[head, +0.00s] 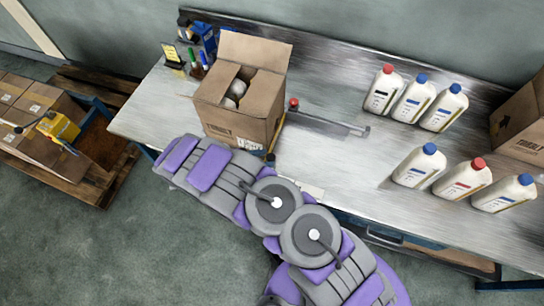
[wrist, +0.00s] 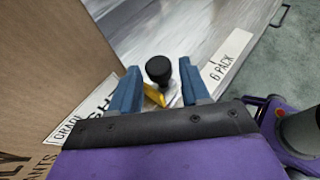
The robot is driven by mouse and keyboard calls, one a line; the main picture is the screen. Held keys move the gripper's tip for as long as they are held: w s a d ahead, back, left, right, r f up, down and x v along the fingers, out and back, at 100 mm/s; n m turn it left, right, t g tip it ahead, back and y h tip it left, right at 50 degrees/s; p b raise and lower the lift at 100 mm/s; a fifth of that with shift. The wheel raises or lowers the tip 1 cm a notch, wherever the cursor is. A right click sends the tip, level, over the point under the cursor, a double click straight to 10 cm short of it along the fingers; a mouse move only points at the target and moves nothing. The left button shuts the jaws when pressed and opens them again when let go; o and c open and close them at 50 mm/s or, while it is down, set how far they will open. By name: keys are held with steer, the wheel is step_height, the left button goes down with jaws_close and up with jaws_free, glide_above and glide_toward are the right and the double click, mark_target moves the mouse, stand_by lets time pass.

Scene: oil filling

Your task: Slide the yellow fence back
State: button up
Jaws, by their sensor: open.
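The yellow fence (wrist: 154,96) shows in the wrist view as a small yellow piece beside an upright black knob (wrist: 158,68). My gripper (wrist: 158,76) is open, with its blue fingers on either side of the knob and the yellow piece. I cannot tell whether either finger touches them. Much of the fence is hidden by my gripper. In the head view my arm crosses in front of the table, and my fingertips are not clear there.
An open cardboard box (head: 240,95) stands on the metal table (head: 335,160), close left of my gripper in the wrist view (wrist: 45,65). A metal rail (head: 325,122) with a red knob (head: 293,103) lies right of the box. Several white bottles (head: 414,100) stand farther right.

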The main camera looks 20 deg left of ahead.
mark_target(271, 156)
steer(key=shift+w+d+f, duration=0.35)
steer(key=shift+w+f, duration=0.05)
steer(key=shift+w, duration=0.15)
steer(key=shift+w+d+f, duration=0.3)
steer(key=shift+w+f, duration=0.1)
steer(key=shift+w, duration=0.1)
steer(key=shift+w+d+f, duration=0.1)
steer(key=shift+w+d, duration=0.1)
steer(key=shift+d, duration=0.55)
steer(key=shift+a, duration=0.25)
jaws_close()
